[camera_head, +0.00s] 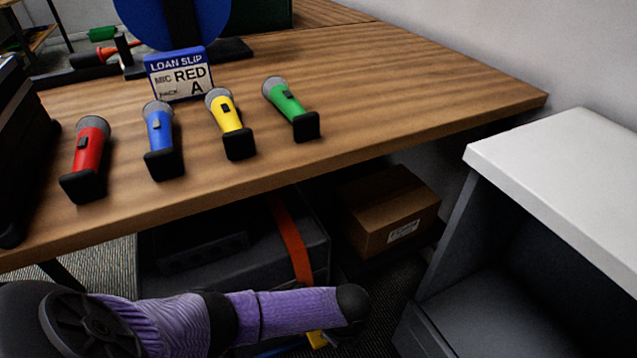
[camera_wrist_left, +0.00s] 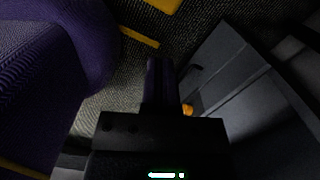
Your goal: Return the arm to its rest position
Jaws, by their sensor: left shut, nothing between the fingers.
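My left arm (camera_head: 290,312), in a purple cover, reaches in from the lower left of the head view, below the table's front edge. Its gripper cannot be made out there. In the left wrist view my left gripper (camera_wrist_left: 158,66) is shut and empty, over a dark woven floor and apart from other things. My right arm and gripper are in neither view.
Below are a cardboard box (camera_head: 388,215) and a dark case. A white-topped cabinet (camera_head: 570,160) stands right.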

